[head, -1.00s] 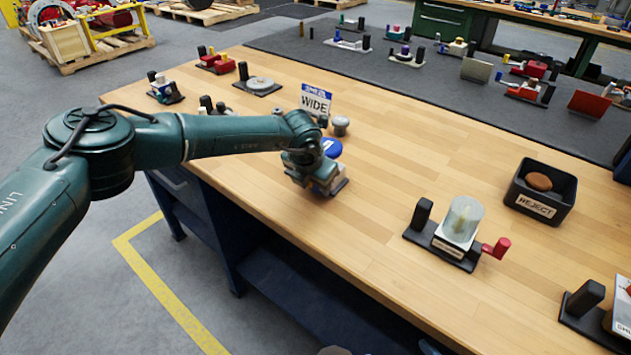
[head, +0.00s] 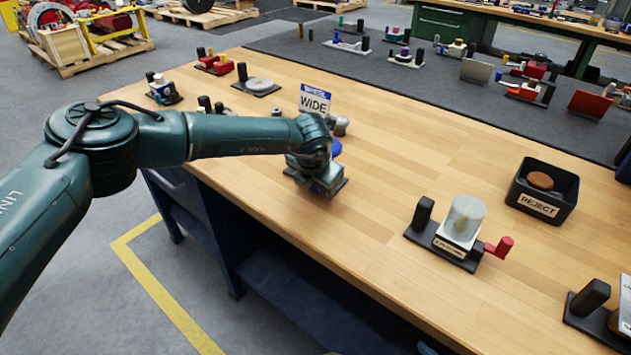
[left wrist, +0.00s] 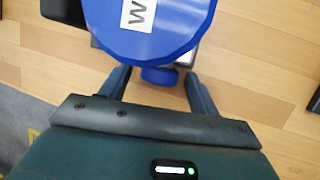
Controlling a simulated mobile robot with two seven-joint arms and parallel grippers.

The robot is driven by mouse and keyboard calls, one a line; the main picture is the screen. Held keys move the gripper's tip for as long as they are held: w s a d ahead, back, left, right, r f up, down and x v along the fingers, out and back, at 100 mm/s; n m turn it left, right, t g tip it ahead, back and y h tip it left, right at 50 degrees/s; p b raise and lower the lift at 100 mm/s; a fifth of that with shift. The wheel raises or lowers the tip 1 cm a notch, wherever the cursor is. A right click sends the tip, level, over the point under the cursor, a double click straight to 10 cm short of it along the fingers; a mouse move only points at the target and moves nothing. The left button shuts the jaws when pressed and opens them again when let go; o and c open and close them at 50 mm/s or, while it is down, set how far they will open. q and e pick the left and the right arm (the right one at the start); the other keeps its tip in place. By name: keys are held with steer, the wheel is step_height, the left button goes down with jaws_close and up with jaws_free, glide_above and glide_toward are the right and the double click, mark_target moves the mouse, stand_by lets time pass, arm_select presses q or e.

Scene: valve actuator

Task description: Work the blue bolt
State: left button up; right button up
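A round blue disc (left wrist: 150,25) with a white label bearing a "W" fills the top of the left wrist view. In the head view, only a sliver of the blue disc (head: 336,147) shows beside my wrist. A small blue knob-like piece, perhaps the blue bolt (left wrist: 160,76), sits just below the disc's edge. My left gripper (left wrist: 158,86) is open, with one finger on each side of this piece and gaps showing. In the head view, my left gripper (head: 322,186) is low at the fixture and hides most of it. My right gripper is not in view.
A "WIDE" sign (head: 314,103) and a grey knob (head: 341,126) stand just behind my left wrist. To the right are a fixture with a clear cylinder and red handle (head: 462,222) and a black REJECT bin (head: 541,207). The wooden bench between is clear.

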arm_select(q)
steer(key=b+v, duration=0.2)
steer(key=v, duration=1.1)
steer(key=shift+c, duration=0.4)
